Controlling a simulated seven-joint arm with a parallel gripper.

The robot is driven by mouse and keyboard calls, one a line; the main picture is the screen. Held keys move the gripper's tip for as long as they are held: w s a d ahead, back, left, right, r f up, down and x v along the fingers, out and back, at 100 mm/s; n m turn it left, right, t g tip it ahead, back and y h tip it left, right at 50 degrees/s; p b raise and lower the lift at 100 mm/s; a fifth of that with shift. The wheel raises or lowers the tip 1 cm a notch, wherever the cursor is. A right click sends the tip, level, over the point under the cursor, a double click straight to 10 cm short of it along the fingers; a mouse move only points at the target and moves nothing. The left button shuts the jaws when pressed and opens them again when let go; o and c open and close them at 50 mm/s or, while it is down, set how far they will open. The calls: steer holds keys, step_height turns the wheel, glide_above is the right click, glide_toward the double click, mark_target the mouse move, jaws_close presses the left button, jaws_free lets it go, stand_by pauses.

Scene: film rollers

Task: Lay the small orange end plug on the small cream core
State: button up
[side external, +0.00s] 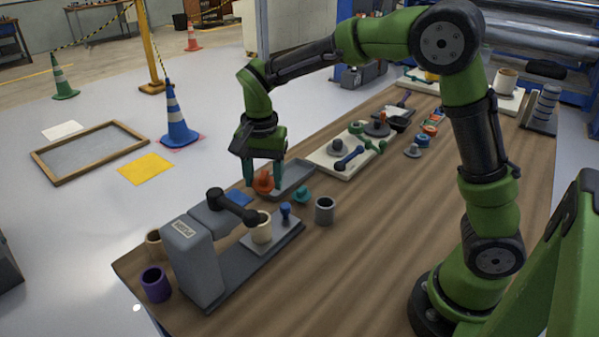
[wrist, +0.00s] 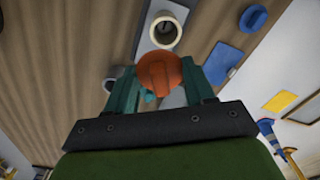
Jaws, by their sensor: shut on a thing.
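The orange end plug (side external: 263,183) is held between the teal fingers of my gripper (side external: 262,172), above the table beside a grey tray. In the wrist view the plug (wrist: 160,70) sits between the fingertips (wrist: 160,84), its round face showing. The cream core (side external: 261,231) stands upright on the grey base of a press-like fixture, nearer the camera than my gripper. In the wrist view the cream core (wrist: 165,31) lies just beyond the plug, its hollow top open. The plug and core are apart.
The grey fixture (side external: 193,262) has a dark arm (side external: 232,207) reaching close to the core. A blue plug (side external: 286,212), teal plug (side external: 302,194) and grey core (side external: 324,210) stand nearby. The grey tray (side external: 296,178) lies behind. The table's right front is clear.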

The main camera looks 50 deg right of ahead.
steer(key=shift+w+a+r, duration=0.1)
steer(key=shift+a+r, duration=0.1)
steer(key=shift+a, duration=0.3)
steer(key=shift+a+r, duration=0.15)
steer(key=shift+a, duration=0.35)
steer(key=shift+f+n, duration=0.15)
steer(key=shift+n, duration=0.15)
steer(key=shift+f, duration=3.85)
steer(key=o, duration=1.1)
steer(key=shift+o, duration=0.4)
steer(key=shift+o, duration=1.1)
